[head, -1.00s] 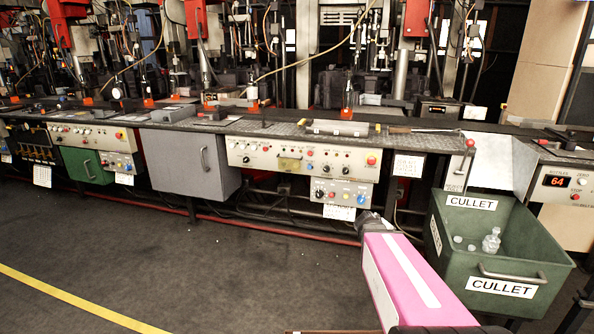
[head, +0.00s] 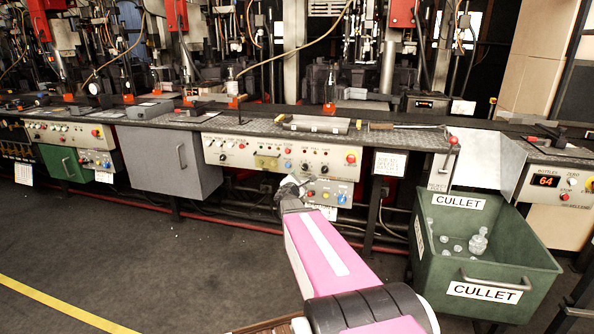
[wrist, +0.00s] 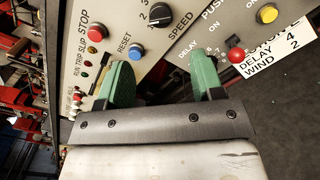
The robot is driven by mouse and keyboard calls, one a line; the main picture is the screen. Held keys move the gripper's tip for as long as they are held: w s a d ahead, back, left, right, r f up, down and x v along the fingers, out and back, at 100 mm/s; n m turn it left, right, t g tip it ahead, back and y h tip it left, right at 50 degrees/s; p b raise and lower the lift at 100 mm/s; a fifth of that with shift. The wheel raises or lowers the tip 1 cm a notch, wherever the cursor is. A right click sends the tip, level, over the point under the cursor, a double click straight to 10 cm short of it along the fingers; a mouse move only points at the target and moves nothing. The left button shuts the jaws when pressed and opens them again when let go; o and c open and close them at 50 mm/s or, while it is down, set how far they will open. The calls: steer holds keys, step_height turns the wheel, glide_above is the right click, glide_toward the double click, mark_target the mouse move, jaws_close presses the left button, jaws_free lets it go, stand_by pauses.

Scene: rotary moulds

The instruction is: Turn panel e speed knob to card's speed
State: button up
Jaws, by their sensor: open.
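My gripper (wrist: 162,78) is open and empty, its two green fingers pointing at a control panel. A black speed knob (wrist: 160,15) is at the top of the wrist view, beyond and between the fingertips, apart from them. Numbers 2 and 3 show beside it; its pointer is unclear. A white card (wrist: 277,48) at the right reads DELAY 4 and WIND 2; its top line is cut off. In the head view my gripper (head: 292,186) is in front of the small lower box (head: 326,192) under the wide panel (head: 262,153). No panel letter is legible.
A green cullet bin (head: 520,250) stands right of my arm. Floor at left is clear.

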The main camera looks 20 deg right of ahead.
mark_target(304, 169)
steer(key=x, duration=1)
steer(key=shift+w+d, duration=0.1)
steer(key=shift+d, duration=0.1)
steer(key=shift+c, duration=0.2)
steer(key=c, duration=0.9)
